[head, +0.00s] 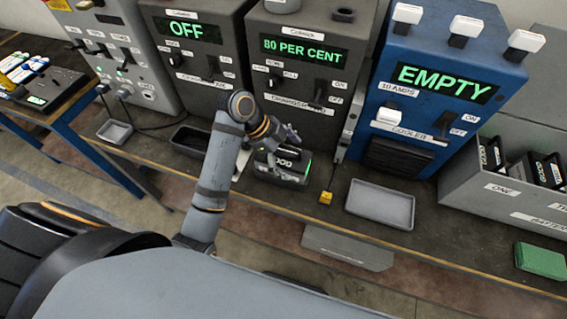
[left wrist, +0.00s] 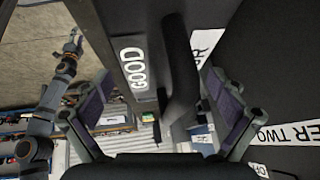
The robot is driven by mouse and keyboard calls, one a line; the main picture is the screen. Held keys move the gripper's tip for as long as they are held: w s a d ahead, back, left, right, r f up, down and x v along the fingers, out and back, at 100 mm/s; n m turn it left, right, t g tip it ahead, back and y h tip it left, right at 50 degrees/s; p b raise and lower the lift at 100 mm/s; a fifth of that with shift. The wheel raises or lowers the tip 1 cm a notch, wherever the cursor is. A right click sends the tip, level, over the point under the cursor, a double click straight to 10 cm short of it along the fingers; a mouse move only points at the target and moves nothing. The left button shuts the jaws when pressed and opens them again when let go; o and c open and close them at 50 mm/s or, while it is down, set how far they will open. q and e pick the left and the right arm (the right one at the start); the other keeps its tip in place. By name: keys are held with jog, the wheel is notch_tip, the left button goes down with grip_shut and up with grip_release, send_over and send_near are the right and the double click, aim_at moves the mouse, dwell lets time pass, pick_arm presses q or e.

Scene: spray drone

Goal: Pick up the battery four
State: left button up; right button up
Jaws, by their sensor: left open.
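A dark battery (head: 281,167) with a white GOOD label lies on the bench in front of the 80 PER CENT charger. In the left wrist view the GOOD battery (left wrist: 137,67) and its black handle (left wrist: 180,75) fill the middle. No number shows on it, so I cannot tell whether it is battery four. My left gripper (head: 279,138) is just above it. In the wrist view its open fingers stand either side of the handle, with no clear contact. My right gripper (left wrist: 73,44) shows small in the left wrist view; its jaws are unclear.
The dark charger with the OFF display (head: 193,30) and the 80 PER CENT charger (head: 303,49) stand behind. A blue cooler (head: 436,75) reads EMPTY. A grey tray (head: 380,204) is empty. A grey crate (head: 487,191) holds several batteries. A yellow block (head: 326,197) lies near the bench edge.

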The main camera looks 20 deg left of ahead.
pick_arm(q)
jog(key=shift+a, duration=0.1)
jog(key=shift+c, duration=0.3)
jog(key=c, duration=1.7)
jog(key=shift+w+r, duration=0.1)
jog(key=shift+c, duration=0.9)
jog(key=shift+w+r, duration=0.1)
jog(key=shift+r, duration=1.2)
notch_tip(320, 180, up, 6)
jog(key=p, duration=0.5)
jog(key=shift+r, duration=0.2)
jog(key=shift+c, duration=0.2)
jog(key=shift+r+p, duration=0.55)
pick_arm(e)
notch_tip(320, 180, up, 6)
jog(key=shift+a, duration=0.3)
jog(key=shift+w+a, duration=0.1)
